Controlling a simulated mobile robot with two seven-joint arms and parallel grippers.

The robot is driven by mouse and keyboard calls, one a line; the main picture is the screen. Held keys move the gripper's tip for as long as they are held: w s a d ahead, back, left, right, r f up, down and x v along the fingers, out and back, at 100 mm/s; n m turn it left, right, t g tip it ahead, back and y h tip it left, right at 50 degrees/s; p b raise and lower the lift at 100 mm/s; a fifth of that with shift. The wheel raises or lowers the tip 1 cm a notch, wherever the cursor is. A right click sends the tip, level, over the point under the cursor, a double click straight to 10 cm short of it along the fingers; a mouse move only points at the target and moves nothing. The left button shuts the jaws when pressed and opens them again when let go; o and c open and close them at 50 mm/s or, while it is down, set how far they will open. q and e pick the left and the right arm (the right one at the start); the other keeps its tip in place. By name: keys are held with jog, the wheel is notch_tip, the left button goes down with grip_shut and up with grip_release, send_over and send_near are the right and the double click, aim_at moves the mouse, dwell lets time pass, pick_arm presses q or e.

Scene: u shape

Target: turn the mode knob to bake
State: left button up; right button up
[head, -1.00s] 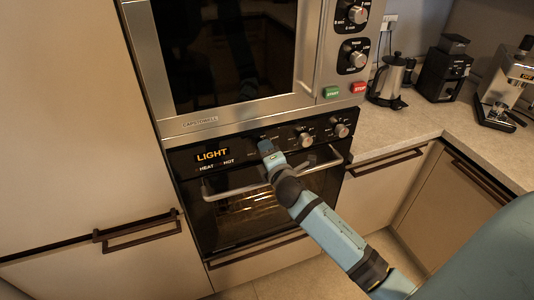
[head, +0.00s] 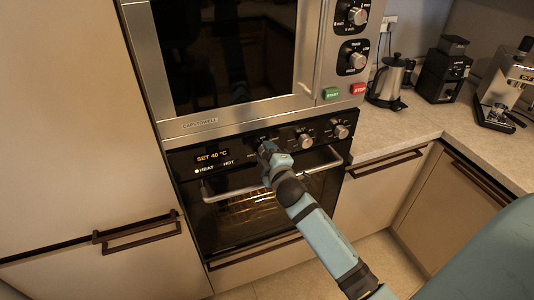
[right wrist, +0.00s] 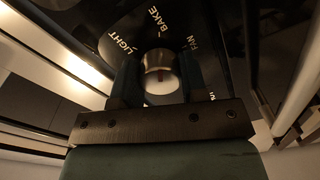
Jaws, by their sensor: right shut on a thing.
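The oven's mode knob (right wrist: 160,68) is a round metal knob on the black control panel. In the right wrist view the words LIGHT, BAKE and FAN are printed around it. My right gripper (right wrist: 161,80) is shut on it, one dark finger on each side. The knob's pointer position cannot be told clearly. In the head view my right gripper (head: 267,150) reaches the panel and mostly covers the knob. The panel display (head: 212,156) reads SET 40 °C, and a light beside HEAT is lit. My left gripper is out of view.
Two more oven knobs (head: 306,140) (head: 340,131) sit to the right of the gripper. The oven door handle (head: 235,190) runs just below it. A microwave (head: 240,115) is above. A kettle (head: 391,80) and a grinder (head: 440,75) stand on the right counter.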

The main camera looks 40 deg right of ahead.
dwell(0.4)
jog(key=o, duration=0.9)
jog(key=shift+s, duration=0.1)
jog(key=shift+b+v, duration=1.05)
jog(key=shift+v, duration=5.75)
